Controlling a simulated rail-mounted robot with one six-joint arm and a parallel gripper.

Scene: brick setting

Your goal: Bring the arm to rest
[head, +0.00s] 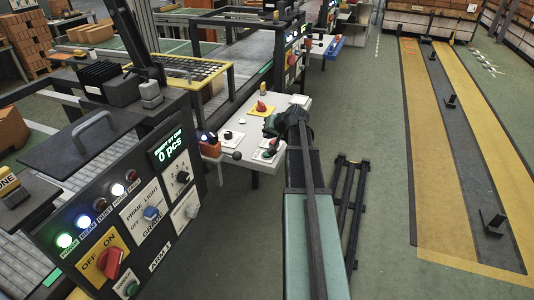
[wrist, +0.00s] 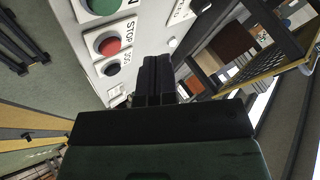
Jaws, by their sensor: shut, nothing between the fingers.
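My arm (head: 312,225) reaches forward from the bottom of the head view, and its dark wrist end is over the right edge of a white control table (head: 232,165). My gripper (wrist: 156,62) shows in the wrist view with its two black fingers together and nothing between them. Its tips are in front of a light panel (wrist: 88,65) with a green button (wrist: 103,5), a red button (wrist: 108,43) and a black button (wrist: 109,69). I cannot tell whether the tips touch the panel. In the head view the fingers are too small and dark to make out.
A dark control box (head: 122,215) with lit lamps, a red switch (head: 110,262) and a display reading 0 pcs stands at left. A black ball-topped lever (head: 233,155) is on the white table. Green floor (head: 385,150) lies open to the right, before yellow-striped lanes (head: 430,190).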

